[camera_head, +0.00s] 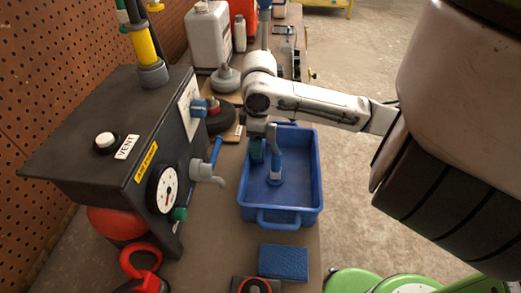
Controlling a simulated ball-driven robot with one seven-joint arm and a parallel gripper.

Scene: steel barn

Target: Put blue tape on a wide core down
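My arm reaches in from the right and bends down over a blue bin (247,205). My gripper (274,176) is low inside the bin, small and seen from above, so its fingers cannot be made out clearly. A dark blue-green rounded thing (257,151) shows just left of the gripper, at the bin's far left part. It may be the blue tape, but its core does not show. I cannot tell whether the gripper touches or holds it. The visible bin floor around the gripper is bare.
A black panel box with gauge (162,190) and blue-handled tap (213,160) stands close left of the bin. A blue textured block (283,262) lies in front. A grey jug (209,37) stands behind. The table's right edge runs beside the bin.

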